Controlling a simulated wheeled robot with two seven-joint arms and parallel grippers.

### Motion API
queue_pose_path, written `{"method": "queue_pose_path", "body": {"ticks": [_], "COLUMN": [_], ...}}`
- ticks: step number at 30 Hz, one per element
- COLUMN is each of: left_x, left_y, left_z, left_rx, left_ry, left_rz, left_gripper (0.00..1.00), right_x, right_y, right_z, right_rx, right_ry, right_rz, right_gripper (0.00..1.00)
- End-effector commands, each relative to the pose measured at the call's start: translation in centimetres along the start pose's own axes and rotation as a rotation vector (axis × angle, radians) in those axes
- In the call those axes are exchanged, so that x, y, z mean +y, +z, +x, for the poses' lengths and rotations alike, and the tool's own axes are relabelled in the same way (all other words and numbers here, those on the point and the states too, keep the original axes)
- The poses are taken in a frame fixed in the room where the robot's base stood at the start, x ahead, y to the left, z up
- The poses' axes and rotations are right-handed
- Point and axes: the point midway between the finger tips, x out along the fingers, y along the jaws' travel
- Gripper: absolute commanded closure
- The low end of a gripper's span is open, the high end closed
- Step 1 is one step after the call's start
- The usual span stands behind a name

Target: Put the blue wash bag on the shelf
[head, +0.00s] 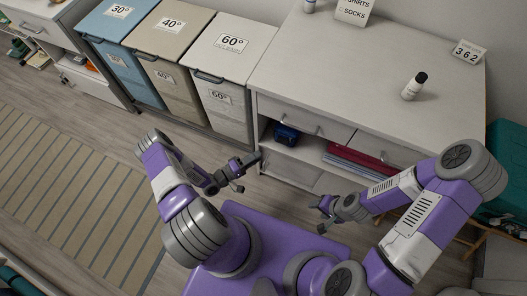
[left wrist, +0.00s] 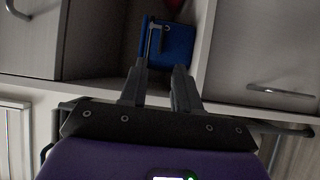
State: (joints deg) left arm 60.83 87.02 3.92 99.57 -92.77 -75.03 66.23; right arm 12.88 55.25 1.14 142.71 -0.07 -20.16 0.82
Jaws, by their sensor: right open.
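The blue wash bag (head: 286,134) sits in an open compartment of the white cabinet (head: 365,65), below its drawers. In the left wrist view the bag (left wrist: 179,45) shows beyond the fingertips, with a grey strip or handle at its left side. My left gripper (head: 248,174) is open and empty in front of the cabinet, short of the bag. Its two fingers (left wrist: 159,75) point toward the bag in the wrist view. My right gripper (head: 322,213) is open and empty in front of the cabinet, further right. The back of the compartment is dark.
Red and blue folded items (head: 358,160) lie in the compartment to the right. A white bottle with a black cap (head: 414,86) and a 362 sign (head: 468,53) stand on the cabinet top. Lidded hampers (head: 232,48) stand left. A striped rug (head: 70,190) covers floor at left.

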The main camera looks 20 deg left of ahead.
Motion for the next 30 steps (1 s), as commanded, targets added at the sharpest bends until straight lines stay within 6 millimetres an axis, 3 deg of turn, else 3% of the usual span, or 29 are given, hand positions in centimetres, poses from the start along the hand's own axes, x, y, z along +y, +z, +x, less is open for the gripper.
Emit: {"method": "queue_pose_path", "body": {"ticks": [4, 8, 11, 14, 17, 24, 30], "left_x": [0.1, -0.1, -0.3, -0.2, 0.4, 3.6, 5.3], "left_y": [-0.1, -0.2, 0.8, 2.7, 5.4, 12.3, 15.0], "left_z": [0.3, 2.8, 4.5, 5.0, 4.2, -0.6, -3.1], "left_rx": [0.002, -0.007, -0.050, -0.130, -0.243, -0.545, -0.666], "left_ry": [-0.044, -0.204, -0.394, -0.590, -0.775, -1.085, -1.173], "left_rz": [0.025, 0.108, 0.195, 0.273, 0.336, 0.400, 0.396], "left_gripper": [0.68, 0.68, 0.68, 0.68, 0.68, 0.68, 0.68], "right_x": [0.0, 0.0, 0.0, 0.0, 0.0, 0.0, 0.0], "right_y": [0.0, 0.0, 0.0, 0.0, 0.0, 0.0, 0.0], "right_z": [-0.1, -0.1, -0.1, -0.1, -0.1, -0.1, -0.1], "right_rx": [0.000, 0.000, 0.000, 0.000, 0.000, 0.000, 0.000], "right_ry": [0.000, 0.000, 0.000, 0.000, 0.000, 0.000, 0.000], "right_rz": [0.000, 0.000, 0.000, 0.000, 0.000, 0.000, 0.000], "right_gripper": [0.46, 0.46, 0.46, 0.46, 0.46, 0.46, 0.46]}}
